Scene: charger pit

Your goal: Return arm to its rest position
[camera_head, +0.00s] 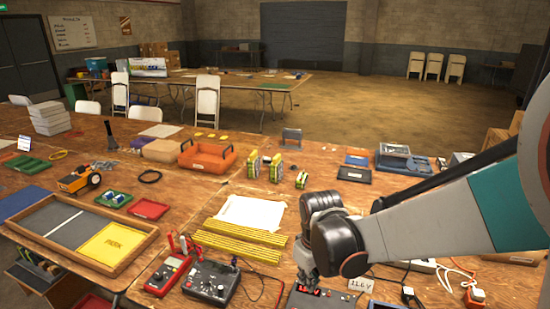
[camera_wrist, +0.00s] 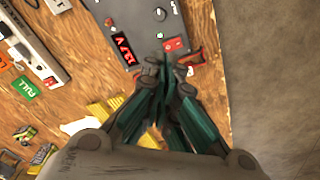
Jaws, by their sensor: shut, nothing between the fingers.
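My arm reaches in from the right in the head view, over the wooden table. My gripper (camera_head: 308,276) points down just above a dark charger box (camera_head: 325,299) at the table's front edge. In the wrist view my gripper (camera_wrist: 172,66) has its green-sided fingers together, with nothing between them. The charger box (camera_wrist: 133,22) there shows a red lit display and a red switch close to the fingertips. I cannot tell whether the fingertips touch the box.
A red meter (camera_head: 170,273) and a grey power unit (camera_head: 211,283) with leads stand left of my gripper. Yellow strips (camera_head: 238,246) and white paper (camera_head: 250,212) lie behind. A white power strip (camera_wrist: 30,40) lies beside the charger box. The floor beyond the table is open.

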